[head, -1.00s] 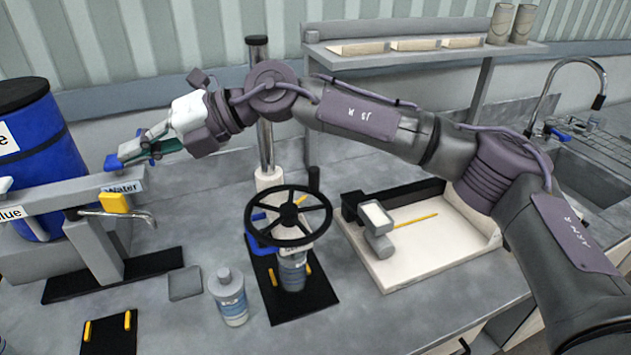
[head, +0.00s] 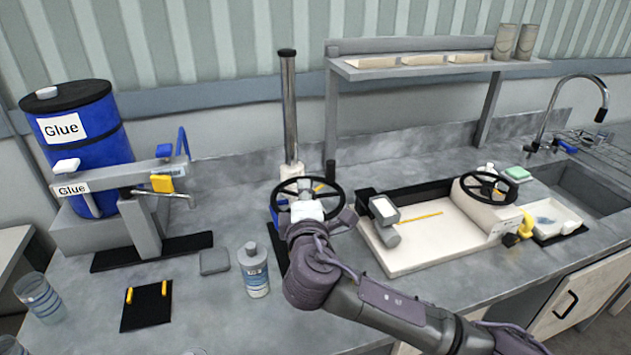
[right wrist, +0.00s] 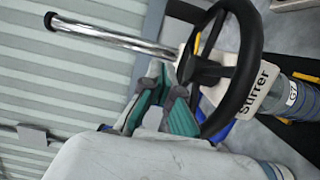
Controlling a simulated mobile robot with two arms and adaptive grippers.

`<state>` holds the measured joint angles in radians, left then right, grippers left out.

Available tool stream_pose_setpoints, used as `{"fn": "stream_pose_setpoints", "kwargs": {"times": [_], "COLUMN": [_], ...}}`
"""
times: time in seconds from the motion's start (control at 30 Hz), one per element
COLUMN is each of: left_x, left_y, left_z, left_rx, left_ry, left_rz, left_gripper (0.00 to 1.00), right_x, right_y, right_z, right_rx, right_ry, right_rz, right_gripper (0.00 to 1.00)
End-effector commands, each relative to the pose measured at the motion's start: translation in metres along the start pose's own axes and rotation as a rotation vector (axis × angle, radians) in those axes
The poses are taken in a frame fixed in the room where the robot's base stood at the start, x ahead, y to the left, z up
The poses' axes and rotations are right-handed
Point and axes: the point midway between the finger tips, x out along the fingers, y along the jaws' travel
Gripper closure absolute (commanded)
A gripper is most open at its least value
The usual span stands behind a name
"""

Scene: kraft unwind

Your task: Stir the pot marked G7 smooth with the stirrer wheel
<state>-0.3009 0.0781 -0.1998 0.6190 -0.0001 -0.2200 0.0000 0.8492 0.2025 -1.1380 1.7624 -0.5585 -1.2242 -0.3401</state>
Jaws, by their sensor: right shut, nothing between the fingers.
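The black stirrer wheel (head: 341,200), with an upright knob (head: 330,170), stands at the middle of the bench. It also shows in the right wrist view (right wrist: 247,40), beside a white block reading "Stirrer" (right wrist: 258,92). The pot marked G7 (right wrist: 290,92) sits under the wheel; my arm mostly hides it in the head view. My right gripper (head: 308,205) is over the wheel. In the right wrist view its teal-padded fingers (right wrist: 163,103) are shut and empty, close to the wheel's rim; I cannot tell whether they touch it. My left gripper is out of view.
A polished post (head: 289,110) rises behind the wheel. A labelled bottle (head: 254,272) stands just left, with a clear cup (head: 38,297) farther left. The blue glue drum (head: 85,135) and tap stand back left. A white tray (head: 430,240) and second wheel (head: 488,187) are right.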

Motion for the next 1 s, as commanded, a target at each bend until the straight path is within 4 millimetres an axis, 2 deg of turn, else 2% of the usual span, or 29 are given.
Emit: {"fn": "stream_pose_setpoints", "kwargs": {"times": [0.3,0.47,0.7,1.0], "left_x": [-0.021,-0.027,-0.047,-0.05], "left_y": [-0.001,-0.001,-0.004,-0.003], "left_z": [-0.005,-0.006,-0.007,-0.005], "left_rx": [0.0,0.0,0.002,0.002], "left_ry": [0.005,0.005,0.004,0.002], "left_rz": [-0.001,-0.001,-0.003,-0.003], "left_gripper": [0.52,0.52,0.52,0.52], "right_x": [0.062,0.088,0.079,0.074], "right_y": [0.005,0.004,0.005,0.002], "right_z": [0.0,0.0,0.029,0.038], "right_rx": [-0.003,-0.002,-0.002,0.001], "right_ry": [-0.001,0.0,0.001,0.003], "right_rz": [0.004,0.004,0.004,0.004], "right_gripper": [1.0,1.0,1.0,1.0]}}
